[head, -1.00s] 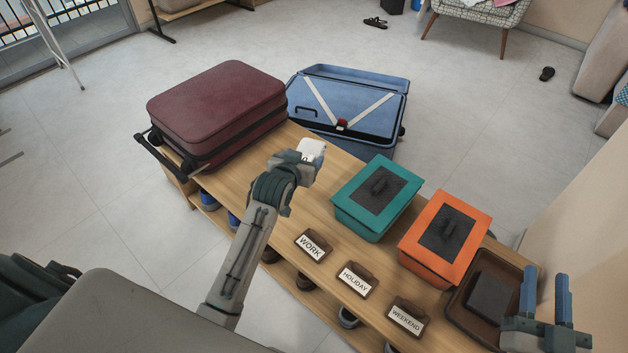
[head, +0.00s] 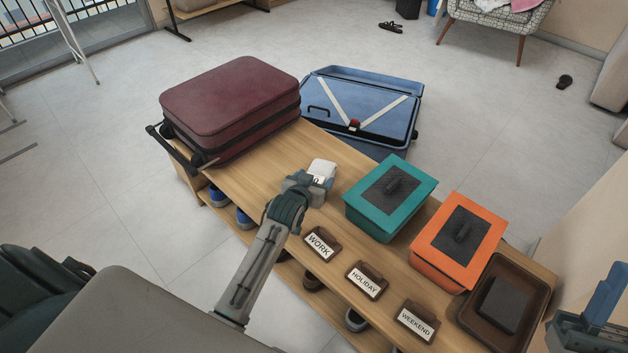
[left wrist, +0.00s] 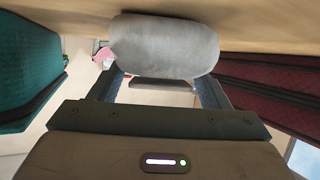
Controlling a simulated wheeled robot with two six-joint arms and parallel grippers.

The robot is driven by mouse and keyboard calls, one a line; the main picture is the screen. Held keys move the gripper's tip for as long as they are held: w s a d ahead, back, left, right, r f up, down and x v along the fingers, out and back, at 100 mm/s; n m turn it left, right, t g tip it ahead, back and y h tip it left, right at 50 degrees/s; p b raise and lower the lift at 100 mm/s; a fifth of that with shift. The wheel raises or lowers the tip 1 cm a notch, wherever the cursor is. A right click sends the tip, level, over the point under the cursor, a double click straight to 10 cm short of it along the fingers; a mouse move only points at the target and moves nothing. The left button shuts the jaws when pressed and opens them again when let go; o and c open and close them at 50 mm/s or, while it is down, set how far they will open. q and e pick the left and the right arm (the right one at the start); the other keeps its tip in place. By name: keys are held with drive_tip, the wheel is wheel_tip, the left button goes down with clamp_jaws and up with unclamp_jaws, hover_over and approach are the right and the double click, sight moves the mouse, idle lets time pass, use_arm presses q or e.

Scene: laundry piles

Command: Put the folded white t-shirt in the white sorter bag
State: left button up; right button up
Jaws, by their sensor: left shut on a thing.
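My left gripper (head: 312,188) is shut on a small white bundle (head: 321,169) with a dark mark on it, over the wooden bench top. In the left wrist view the bundle (left wrist: 165,45) is a pale, rounded, smooth roll between the fingertips, close to the bench surface; I cannot tell whether it touches it. It may be the folded white t-shirt, but folds are not clear. I see no white sorter bag. My right gripper (head: 603,300) is at the right edge, partly cut off, with nothing visible in it.
A maroon suitcase (head: 230,105) lies at the bench's left end, with a blue suitcase (head: 365,105) behind. A teal box (head: 392,197), an orange box (head: 458,240) and a brown tray (head: 470,312) stand right. WORK, HOLIDAY and WEEKEND tags line the front edge. The bench top (head: 255,175) left of my gripper is clear.

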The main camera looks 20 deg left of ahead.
use_arm(q)
drive_tip(key=o, duration=1.1)
drive_tip(key=shift+f, duration=0.1)
drive_tip(key=shift+c, duration=0.2)
